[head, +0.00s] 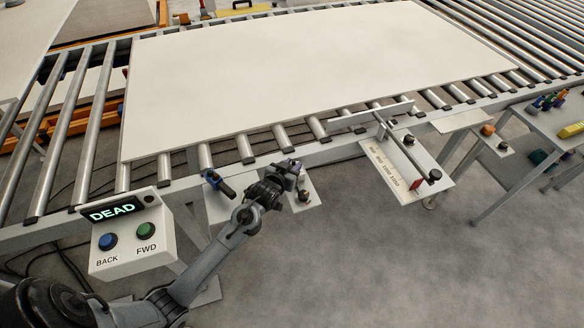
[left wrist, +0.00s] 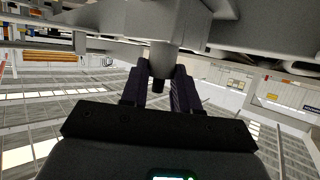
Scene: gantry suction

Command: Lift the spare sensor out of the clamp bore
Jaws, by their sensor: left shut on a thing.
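My left gripper (head: 293,168) reaches in from the lower left to the small shelf at the conveyor's front edge. In the left wrist view its two dark fingers (left wrist: 160,90) are closed around a small dark cylindrical end, which I take to be the spare sensor (left wrist: 157,84). Just beyond it is a grey round part (left wrist: 165,54) joined to a grey block (left wrist: 165,18), apparently the clamp. The bore itself is hidden, and I cannot tell how deep the sensor sits. In the head view the gripper covers the sensor. My right gripper is not in view.
A large pale board (head: 310,75) lies on the roller conveyor. A control box (head: 130,235) reading DEAD, with blue and green buttons, stands left of my gripper. A blue-and-black part (head: 218,184) sits close on the left. A shelf with a ruler (head: 385,170) is on the right.

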